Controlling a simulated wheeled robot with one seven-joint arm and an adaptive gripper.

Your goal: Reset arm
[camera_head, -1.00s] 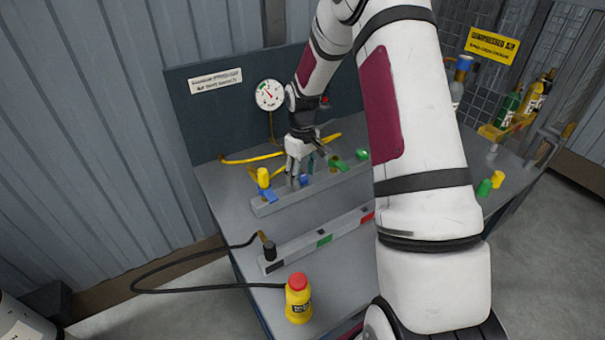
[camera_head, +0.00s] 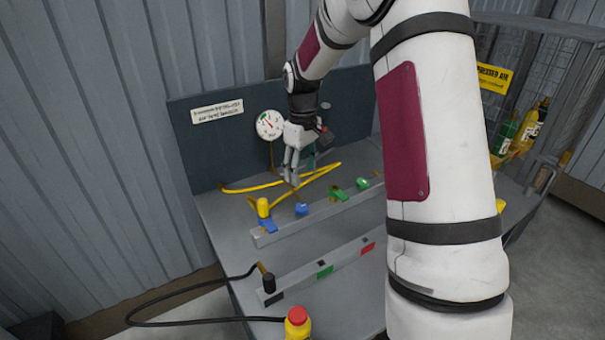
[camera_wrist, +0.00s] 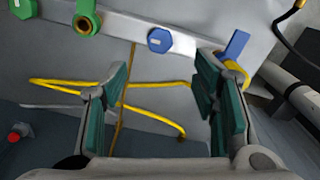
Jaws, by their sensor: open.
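My gripper (camera_head: 292,165) is open and empty, in the air above the back of the grey bench, behind the rail (camera_head: 325,207) with the coloured fittings. In the wrist view its two teal-padded fingers (camera_wrist: 165,95) stand wide apart with nothing between them. On the rail are a yellow piece over a blue fitting (camera_head: 266,222), a blue cap (camera_head: 301,209), a green fitting (camera_head: 337,195) and a green cap (camera_head: 362,183). The blue cap also shows in the wrist view (camera_wrist: 160,40), beyond the fingertips and apart from them.
A yellow hose (camera_head: 240,187) lies along the bench back, below a gauge (camera_head: 269,124) on the dark panel. A front rail (camera_head: 345,257) carries green and red patches. A black hose (camera_head: 150,300) loops off the left side.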

